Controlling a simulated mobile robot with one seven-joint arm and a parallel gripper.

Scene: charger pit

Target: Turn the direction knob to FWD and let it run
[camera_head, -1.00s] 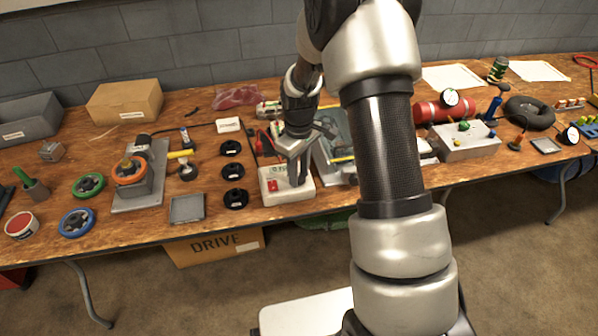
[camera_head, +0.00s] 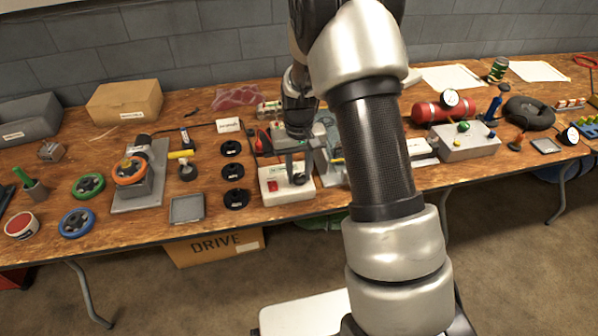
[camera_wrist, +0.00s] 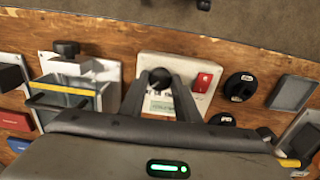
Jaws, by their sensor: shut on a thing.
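A white control box (camera_head: 274,193) sits near the table's front edge, left of my arm in the head view. It carries a red rocker switch (camera_head: 272,186) and a black round knob (camera_wrist: 160,78). The box also shows in the wrist view (camera_wrist: 165,60), with the red switch (camera_wrist: 203,82) to the right of the knob. My gripper (camera_wrist: 160,85) reaches down over the box, its two fingers on either side of the knob, shut on it. The printed label beneath the knob is partly covered by the fingers, and its words and the knob's pointing direction are too small to read.
Black discs (camera_head: 235,198) stand in a column left of the box, with a grey square tray (camera_head: 187,208) beyond. A clear-sided device (camera_wrist: 75,95) stands close on the other side. A red cylinder (camera_head: 428,111) and grey box (camera_head: 465,142) lie farther right.

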